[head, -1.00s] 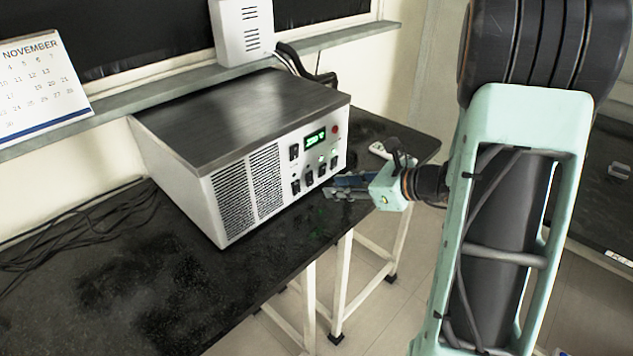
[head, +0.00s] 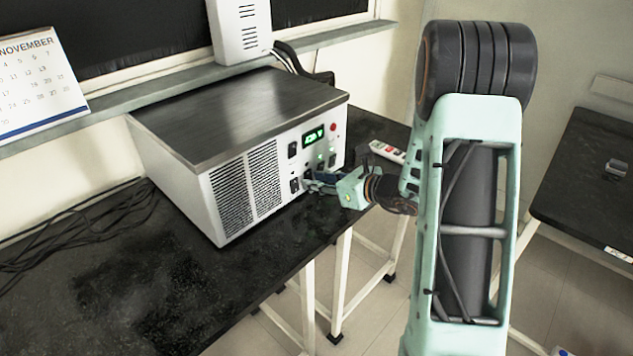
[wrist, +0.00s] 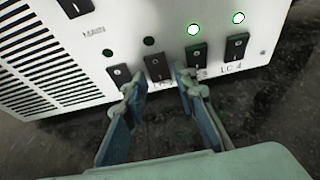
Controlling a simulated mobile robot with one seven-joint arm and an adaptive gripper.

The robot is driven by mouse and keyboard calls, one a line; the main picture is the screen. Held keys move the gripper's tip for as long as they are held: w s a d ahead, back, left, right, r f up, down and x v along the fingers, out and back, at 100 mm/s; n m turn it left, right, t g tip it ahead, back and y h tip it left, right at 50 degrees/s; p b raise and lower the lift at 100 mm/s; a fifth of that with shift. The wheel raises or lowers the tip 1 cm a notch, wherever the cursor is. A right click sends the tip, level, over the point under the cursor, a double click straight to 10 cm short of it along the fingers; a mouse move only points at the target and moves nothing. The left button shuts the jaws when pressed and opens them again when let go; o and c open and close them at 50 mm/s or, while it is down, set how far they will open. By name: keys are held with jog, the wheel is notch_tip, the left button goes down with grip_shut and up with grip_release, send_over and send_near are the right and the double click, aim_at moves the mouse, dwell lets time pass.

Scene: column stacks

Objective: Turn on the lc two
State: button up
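The white control box (head: 230,150) stands on the black bench with its switch panel facing my gripper. In the wrist view a row of black rocker switches runs across the panel. The second from the left, taken as the LC two switch (wrist: 156,67), sits between my fingertips, and its label is mostly hidden. The small light above it (wrist: 149,41) is dark. The two lights to its right (wrist: 194,30) glow green. My gripper (wrist: 160,82) is open, with blue-grey fingers close in front of the panel; contact cannot be told. It also shows in the head view (head: 322,184).
A leftmost switch (wrist: 119,75) and a third switch (wrist: 196,57) lie close beside my fingers. The main switch (wrist: 75,7) is higher up. A white power strip (head: 388,151) lies behind my gripper. Cables (head: 75,235) lie at the bench's left.

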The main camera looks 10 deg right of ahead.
jog(key=shift+w+a+f, duration=0.1)
jog(key=shift+w, duration=0.05)
jog(key=shift+c, duration=0.3)
grip_shut()
jog(key=b, duration=0.2)
jog(key=shift+f+b, duration=0.3)
jog(key=shift+f, duration=0.05)
jog(key=t+y+b, duration=0.1)
jog(key=b, duration=0.2)
jog(key=shift+f, duration=0.2)
jog(key=shift+t+b, duration=0.5)
jog(key=shift+b, duration=0.65)
jog(key=shift+y, duration=0.3)
jog(key=shift+r+b, duration=0.15)
jog(key=shift+b, duration=0.3)
